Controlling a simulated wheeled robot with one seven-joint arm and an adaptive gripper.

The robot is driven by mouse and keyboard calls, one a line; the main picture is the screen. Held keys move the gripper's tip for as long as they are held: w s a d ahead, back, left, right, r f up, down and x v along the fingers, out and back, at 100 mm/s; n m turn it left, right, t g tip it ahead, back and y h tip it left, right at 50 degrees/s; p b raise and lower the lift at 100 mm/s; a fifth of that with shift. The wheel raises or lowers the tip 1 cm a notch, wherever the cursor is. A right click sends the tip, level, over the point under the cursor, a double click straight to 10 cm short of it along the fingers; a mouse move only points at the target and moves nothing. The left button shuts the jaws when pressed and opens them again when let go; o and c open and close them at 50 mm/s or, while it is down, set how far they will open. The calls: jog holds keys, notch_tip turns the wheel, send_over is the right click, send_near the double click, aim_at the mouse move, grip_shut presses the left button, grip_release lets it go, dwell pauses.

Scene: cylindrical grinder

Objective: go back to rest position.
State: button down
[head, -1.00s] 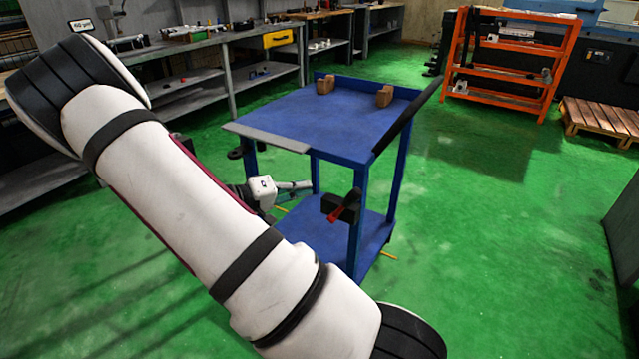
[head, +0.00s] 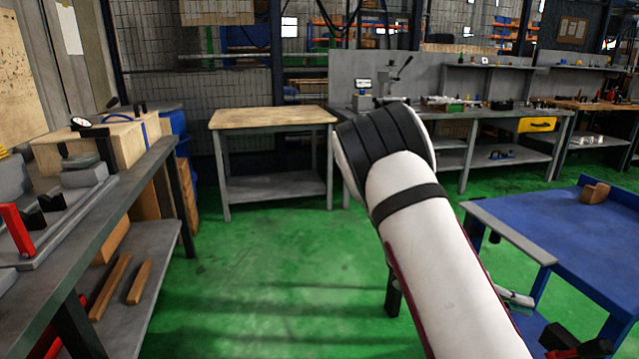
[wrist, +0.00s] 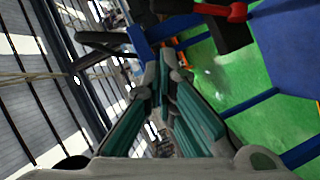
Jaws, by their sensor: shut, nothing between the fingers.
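In the wrist view my gripper (wrist: 163,92) points away from the camera with its teal-padded fingers drawn together at the tips and nothing between them. Beyond it are the green floor, blue cart parts and a red handle on a black block. In the head view my white and black arm crosses the right of centre. The gripper cannot be made out clearly there.
The blue cart (head: 590,225) stands at the right, close to my arm, with a brown block (head: 595,193) on it. A grey workbench (head: 125,190) is at the left. A wooden-topped table (head: 272,118) stands behind. Green floor between them is clear.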

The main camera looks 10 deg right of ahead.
jog(key=s+a+r+n+t+y, duration=0.25)
jog(key=s+a+r+y, duration=0.25)
jog(key=s+a, duration=0.4)
jog(key=s+a+r+n+t+y, duration=0.25)
jog(key=s+a+r+y, duration=0.25)
jog(key=s+a, duration=0.4)
jog(key=s+a+r+n+t+y, duration=0.1)
jog(key=s+a+r+n+y, duration=0.25)
jog(key=s+a+r, duration=0.55)
notch_tip(320, 180, up, 18)
jog(key=w+a+t+y+p, duration=0.1)
jog(key=a+t+p, duration=0.1)
jog(key=p, duration=1.7)
jog(key=shift+w+t+p, duration=0.4)
jog(key=shift+t, duration=0.5)
jog(key=shift+a, duration=0.15)
